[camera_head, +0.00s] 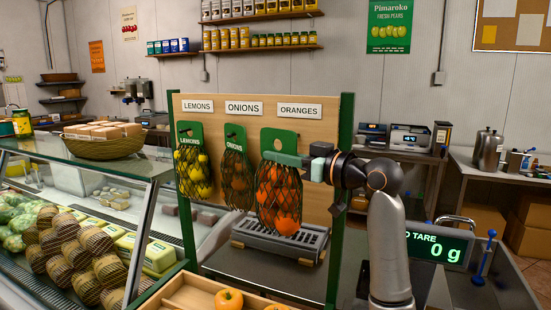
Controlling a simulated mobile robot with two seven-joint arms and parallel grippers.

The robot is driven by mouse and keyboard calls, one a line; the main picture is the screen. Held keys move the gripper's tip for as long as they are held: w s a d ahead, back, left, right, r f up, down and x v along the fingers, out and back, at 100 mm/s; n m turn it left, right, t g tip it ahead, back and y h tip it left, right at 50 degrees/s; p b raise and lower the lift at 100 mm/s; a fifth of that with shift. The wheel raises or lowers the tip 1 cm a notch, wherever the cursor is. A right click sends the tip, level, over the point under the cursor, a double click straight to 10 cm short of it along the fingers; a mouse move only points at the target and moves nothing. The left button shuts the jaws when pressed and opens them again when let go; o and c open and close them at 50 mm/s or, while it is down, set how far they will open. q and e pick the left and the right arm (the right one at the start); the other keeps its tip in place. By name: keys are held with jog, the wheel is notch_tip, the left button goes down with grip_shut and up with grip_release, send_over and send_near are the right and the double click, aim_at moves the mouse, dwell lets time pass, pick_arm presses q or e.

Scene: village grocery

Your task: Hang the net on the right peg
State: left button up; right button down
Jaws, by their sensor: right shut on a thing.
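A wooden display board (223,212) in a green frame carries the labels LEMONS, ONIONS and ORANGES. A net of lemons (194,172) hangs below the left label and a net of onions (236,178) below the middle one. A net of oranges (279,198) with a green header card (279,138) is upright below the ORANGES label, at the right. My right gripper (288,159) reaches in from the right and is shut on this net at its header card. The right peg is hidden, so I cannot tell whether the card is on it. My left gripper is out of view.
A grey scale (280,243) stands behind and below the board. A glass counter (95,155) is at the left, and a green display (436,247) reading 0 g at the right.

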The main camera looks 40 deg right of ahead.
jog(key=shift+w+d, duration=0.4)
jog(key=shift+d, duration=0.45)
jog(key=shift+w+d, duration=0.4)
jog(key=shift+d, duration=0.45)
jog(key=shift+w+d+f, duration=0.15)
jog(key=shift+w+d, duration=0.25)
jog(key=shift+d, duration=0.3)
jog(key=shift+w+d+f, duration=0.1)
jog(key=shift+w+d, duration=0.25)
jog(key=shift+d, duration=0.4)
jog(key=shift+w+d+f, duration=0.15)
jog(key=shift+w+d, duration=0.25)
jog(key=shift+d, duration=0.3)
